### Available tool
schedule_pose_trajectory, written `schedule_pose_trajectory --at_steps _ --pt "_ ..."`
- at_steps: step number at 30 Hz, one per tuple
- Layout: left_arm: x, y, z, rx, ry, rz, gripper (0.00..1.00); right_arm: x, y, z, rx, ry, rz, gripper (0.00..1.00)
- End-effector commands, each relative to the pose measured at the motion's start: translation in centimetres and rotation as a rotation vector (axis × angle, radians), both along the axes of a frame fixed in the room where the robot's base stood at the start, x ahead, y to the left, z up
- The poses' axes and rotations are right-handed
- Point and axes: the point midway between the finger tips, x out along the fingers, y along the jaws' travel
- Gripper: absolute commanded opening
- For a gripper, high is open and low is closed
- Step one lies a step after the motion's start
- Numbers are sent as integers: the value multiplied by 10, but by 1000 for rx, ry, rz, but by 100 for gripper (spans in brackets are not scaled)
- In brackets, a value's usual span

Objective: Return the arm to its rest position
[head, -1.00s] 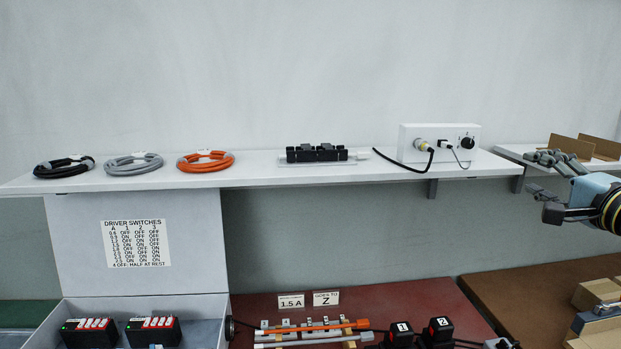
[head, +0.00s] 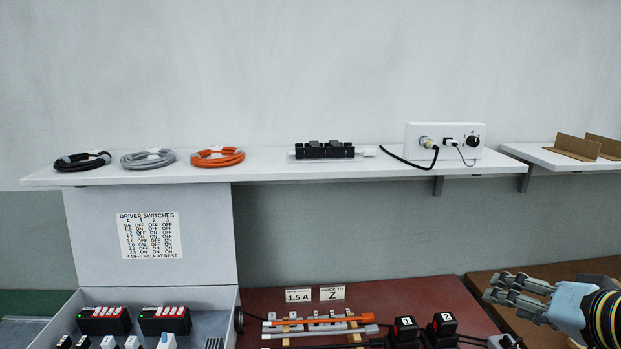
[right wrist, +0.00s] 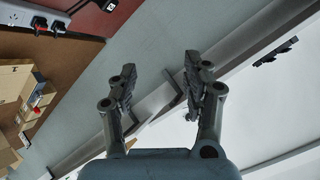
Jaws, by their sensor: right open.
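My right gripper (head: 518,296) is at the lower right of the head view, below the shelf level and in front of the brown surface at the right. It is open with nothing between its fingers. In the right wrist view the two fingers (right wrist: 158,92) stand apart, with the wall and the shelf edge behind them. My left gripper is not in view.
A white shelf (head: 270,176) holds coiled cables, a black connector strip (head: 325,150) and a white control box (head: 446,140). Below are a grey bin with driver boxes (head: 105,320) and a red bench (head: 262,297) with motors and rods. Open space lies between shelf and bench.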

Motion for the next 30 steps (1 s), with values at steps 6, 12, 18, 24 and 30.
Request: schedule_pose_trajectory --at_steps 6,12,18,24,30 --pt "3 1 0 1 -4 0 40 -100 28 -36 -326 254 198 49" --pt "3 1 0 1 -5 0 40 -173 32 -43 -509 442 348 49" --pt "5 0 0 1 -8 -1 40 -235 31 -38 -618 605 476 49" --pt "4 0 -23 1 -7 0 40 -225 26 -107 -618 631 482 49" --pt "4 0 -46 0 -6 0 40 -220 21 -184 -610 653 483 49"
